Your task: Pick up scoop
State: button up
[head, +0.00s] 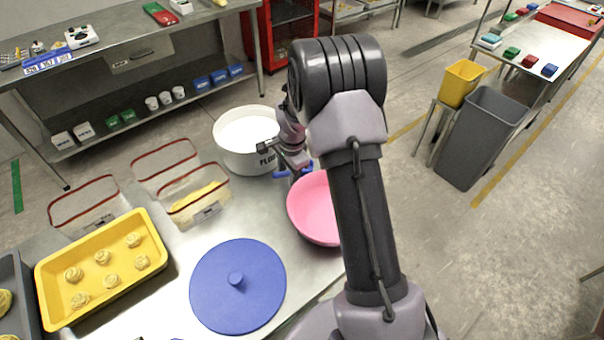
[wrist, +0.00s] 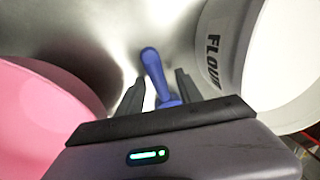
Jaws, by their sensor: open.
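The blue scoop (wrist: 153,66) lies on the metal table between the pink bowl and the flour tub, its handle pointing away in the wrist view. Small blue parts of the scoop (head: 281,174) show beside my gripper in the head view; the rest is hidden by it. My gripper (wrist: 160,80) is open, with one finger on each side of the scoop and a gap visible on both sides. In the head view my gripper (head: 292,166) is low over the table. The scoop's near end is partly hidden by the gripper body.
The white flour tub (head: 243,160) stands close on one side and the pink bowl (head: 312,212) close on the other. A blue round lid (head: 262,295), a yellow tray (head: 52,268) of dough pieces and clear red-rimmed containers (head: 207,215) fill the table's left.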

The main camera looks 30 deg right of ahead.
jog(key=shift+w+f, duration=0.15)
jog(key=shift+f, duration=0.25)
jog(key=shift+r, duration=0.15)
jog(key=shift+c, duration=0.8)
grip_shut()
